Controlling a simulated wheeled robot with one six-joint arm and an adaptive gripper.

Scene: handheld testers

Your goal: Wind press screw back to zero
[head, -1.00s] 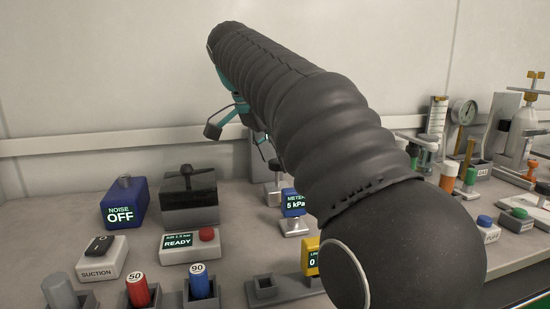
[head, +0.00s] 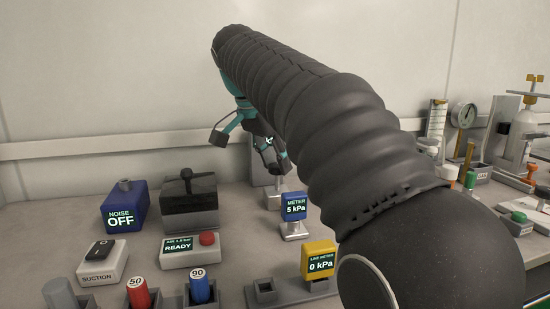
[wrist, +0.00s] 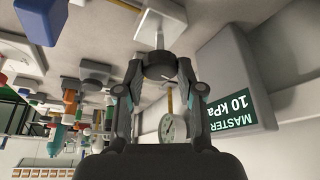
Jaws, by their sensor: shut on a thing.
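In the wrist view, my gripper (wrist: 160,68) is shut on a dark round knob (wrist: 157,56), with one finger on each side. A bright metal shaft (wrist: 158,38) runs from the knob towards a light block at the top of the picture. In the head view, my gripper (head: 268,153) is partly hidden behind my arm, and I cannot make out the knob there. The master gauge (wrist: 238,105) beside the gripper in the wrist view reads 10 kPa. The blue meter (head: 294,208) reads 5 kPa in the head view.
The yellow line meter (head: 319,261) reads 0 kPa. A noise box (head: 124,210) reads OFF, and an air box (head: 185,252) reads READY. A suction switch (head: 101,262) stands front left. A dial gauge (head: 464,115) and other testers crowd the right side.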

